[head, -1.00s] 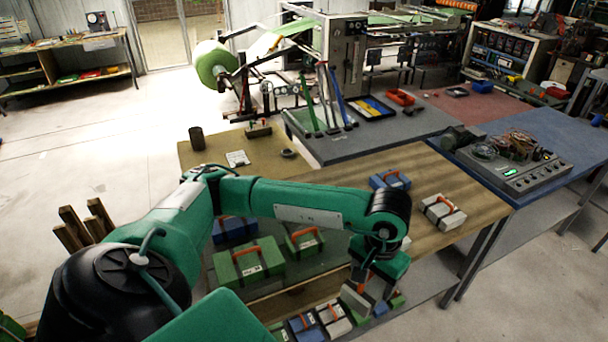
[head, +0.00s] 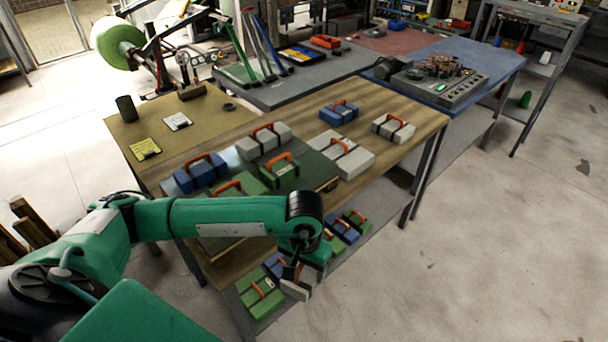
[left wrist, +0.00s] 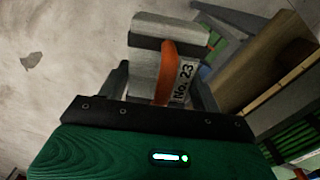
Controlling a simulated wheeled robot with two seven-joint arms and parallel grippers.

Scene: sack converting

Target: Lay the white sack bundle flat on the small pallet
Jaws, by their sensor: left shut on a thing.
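My left gripper (head: 292,274) points down beside the near edge of the wooden table and is shut on a white sack bundle (head: 296,291), small and partly hidden in the head view. In the left wrist view the bundle (left wrist: 147,68) sits between the two fingers of the gripper (left wrist: 160,92); it is greyish white with a dark band, an orange handle and a label reading "No. 23". A dark green surface (head: 230,158) on the table carries several bundles, with a bit of wood (head: 327,185) at its right corner. I cannot tell whether this is the small pallet. My right gripper is out of view.
On the wooden table (head: 420,120) are white bundles (head: 352,162), a blue bundle (head: 338,113) and green bundles (head: 280,172). More bundles lie on the lower shelf (head: 372,205). A blue table (head: 490,62) adjoins behind. The floor at right is clear.

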